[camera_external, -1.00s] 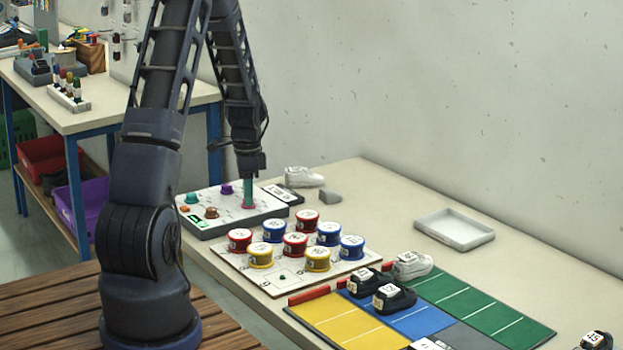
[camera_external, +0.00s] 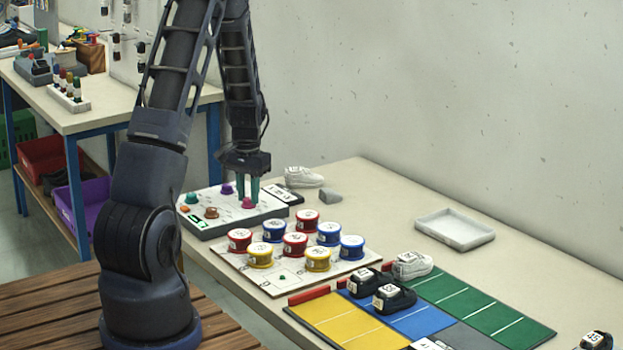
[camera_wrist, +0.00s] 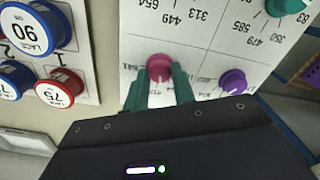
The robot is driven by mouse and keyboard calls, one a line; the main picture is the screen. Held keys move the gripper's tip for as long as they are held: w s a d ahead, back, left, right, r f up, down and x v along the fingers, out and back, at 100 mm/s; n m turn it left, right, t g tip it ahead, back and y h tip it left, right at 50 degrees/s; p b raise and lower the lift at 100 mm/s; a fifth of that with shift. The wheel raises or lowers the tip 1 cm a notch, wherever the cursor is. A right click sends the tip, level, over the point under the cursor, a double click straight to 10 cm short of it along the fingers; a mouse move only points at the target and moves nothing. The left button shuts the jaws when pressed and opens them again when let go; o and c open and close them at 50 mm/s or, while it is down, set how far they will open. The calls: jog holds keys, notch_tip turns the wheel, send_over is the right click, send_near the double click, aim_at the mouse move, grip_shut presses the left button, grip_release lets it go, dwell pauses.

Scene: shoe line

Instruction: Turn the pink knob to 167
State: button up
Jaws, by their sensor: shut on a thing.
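The pink knob (camera_external: 248,203) stands on the white-topped control panel (camera_external: 228,219), near its right side. It also shows in the wrist view (camera_wrist: 159,66), at top centre. My gripper (camera_external: 248,198) points down over it, with one green finger on each side. In the wrist view, the fingertips of my gripper (camera_wrist: 160,80) flank the knob and are shut on it. Printed numbers, upside down in this view, lie around the knobs. The marks right beside the pink knob are too small or partly covered to read, so I cannot tell its setting.
A purple knob (camera_wrist: 233,80) sits close beside my gripper. A teal knob (camera_external: 192,198) and a brown knob (camera_external: 211,213) share the panel. A board with several red, blue and yellow labelled pots (camera_external: 295,244) stands in front. A white shoe (camera_external: 303,177) is behind.

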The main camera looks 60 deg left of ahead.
aim_at(249, 199)
jog(key=n, duration=0.6)
jog(key=shift+n, duration=0.3)
jog(key=n, duration=0.5)
jog(key=shift+n, duration=0.4)
jog(key=o, duration=1)
notch_tip(249, 199, up, 11)
jog(key=shift+d, duration=0.1)
